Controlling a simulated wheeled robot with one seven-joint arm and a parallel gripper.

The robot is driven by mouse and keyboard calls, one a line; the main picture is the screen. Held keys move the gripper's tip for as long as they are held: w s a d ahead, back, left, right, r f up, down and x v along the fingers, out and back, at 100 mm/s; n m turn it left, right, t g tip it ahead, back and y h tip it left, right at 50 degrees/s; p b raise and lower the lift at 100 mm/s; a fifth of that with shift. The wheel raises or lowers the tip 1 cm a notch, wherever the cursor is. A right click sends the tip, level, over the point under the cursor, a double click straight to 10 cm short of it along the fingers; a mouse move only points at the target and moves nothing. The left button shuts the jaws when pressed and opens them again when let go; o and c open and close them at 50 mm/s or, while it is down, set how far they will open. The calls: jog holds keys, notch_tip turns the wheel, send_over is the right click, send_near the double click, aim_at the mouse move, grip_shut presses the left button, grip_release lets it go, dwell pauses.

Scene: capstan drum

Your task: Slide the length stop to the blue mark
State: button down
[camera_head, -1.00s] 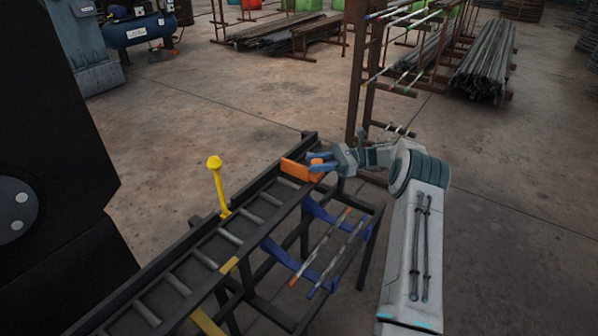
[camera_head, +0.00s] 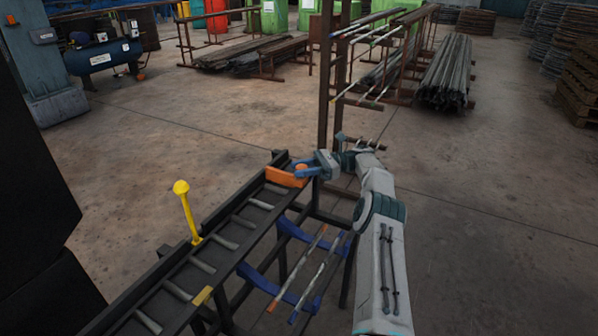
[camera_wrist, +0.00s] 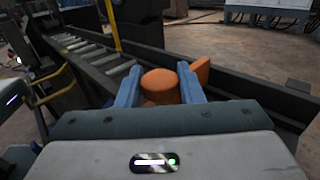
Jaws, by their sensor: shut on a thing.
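The orange length stop (camera_head: 282,178) sits across the dark roller track near its far end. Its round orange knob (camera_wrist: 160,86) is between the blue fingers of my gripper (camera_wrist: 158,88) in the wrist view. My gripper (camera_head: 303,171) is shut on this knob from the right side of the track in the head view. The orange plate of the stop (camera_wrist: 201,71) shows behind the knob. I cannot make out a blue mark on the track in either view. A yellow mark (camera_head: 202,296) is on the track's near edge, well away from the stop.
A yellow lever (camera_head: 187,211) stands up from the track's left side. Blue brackets (camera_head: 256,278) with several rods hang below on the right. A rusty rack post (camera_head: 325,90) rises behind the track. The floor to the right is open.

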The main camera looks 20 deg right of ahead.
dwell(0.4)
jog(key=c, duration=1)
grip_release()
jog(key=shift+c, duration=0.2)
jog(key=r, duration=0.4)
jog(key=shift+d+r+p, duration=0.25)
jog(key=shift+r+p, duration=0.1)
jog(key=shift+r, duration=0.05)
jog(key=s+d+r+p, duration=0.1)
jog(key=s+d+r, duration=0.5)
jog(key=s+d, duration=0.1)
jog(key=shift+s+d, duration=0.25)
jog(key=shift+d, duration=0.45)
jog(key=shift+a+r, duration=0.1)
jog(key=shift+r, duration=0.05)
